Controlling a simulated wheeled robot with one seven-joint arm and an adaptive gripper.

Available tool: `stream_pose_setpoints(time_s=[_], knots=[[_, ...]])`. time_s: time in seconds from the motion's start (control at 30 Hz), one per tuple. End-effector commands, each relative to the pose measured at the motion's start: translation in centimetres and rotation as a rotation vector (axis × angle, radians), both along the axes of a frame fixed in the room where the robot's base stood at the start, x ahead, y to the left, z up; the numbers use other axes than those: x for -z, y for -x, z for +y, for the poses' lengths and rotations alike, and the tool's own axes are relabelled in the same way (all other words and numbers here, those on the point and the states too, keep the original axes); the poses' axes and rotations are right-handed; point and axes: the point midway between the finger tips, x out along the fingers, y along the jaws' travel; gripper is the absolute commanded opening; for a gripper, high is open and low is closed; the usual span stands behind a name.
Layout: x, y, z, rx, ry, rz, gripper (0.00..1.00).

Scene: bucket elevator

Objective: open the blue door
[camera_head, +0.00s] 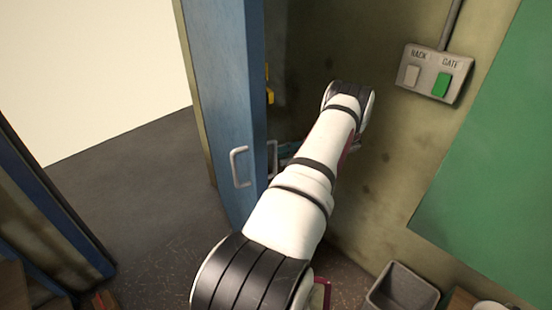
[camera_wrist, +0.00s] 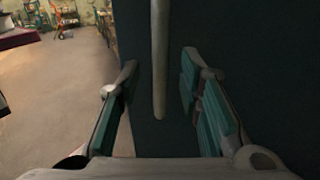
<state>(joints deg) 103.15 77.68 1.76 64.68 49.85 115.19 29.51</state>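The blue door (camera_head: 222,90) stands swung out from the doorway in the head view, its narrow edge facing me. A pale bar handle (camera_head: 238,167) is on its left face, and another handle shows just right of its edge, partly behind my arm. In the wrist view, a long pale handle bar (camera_wrist: 159,60) runs down a dark door face. My gripper (camera_wrist: 160,68) is open, its teal-padded fingers on either side of the bar with gaps showing. In the head view my gripper is mostly hidden behind my arm.
A switch box (camera_head: 435,74) with a grey and a green button is on the wall at right, beside a green panel (camera_head: 490,160). A grey bin (camera_head: 402,290) stands below. A blue post (camera_head: 55,200) is at left. The floor (camera_head: 140,170) between post and door is clear.

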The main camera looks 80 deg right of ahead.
Motion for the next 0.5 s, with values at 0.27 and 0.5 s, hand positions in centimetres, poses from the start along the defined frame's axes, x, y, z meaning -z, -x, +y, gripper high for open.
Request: stream_pose_setpoints(time_s=[0.27, 0.5], knots=[[0.1, 2.4, -1.5, 0.002, 0.001, -0.002, 0.33], [0.0, 3.1, -2.0, 0.004, 0.002, 0.001, 0.33]])
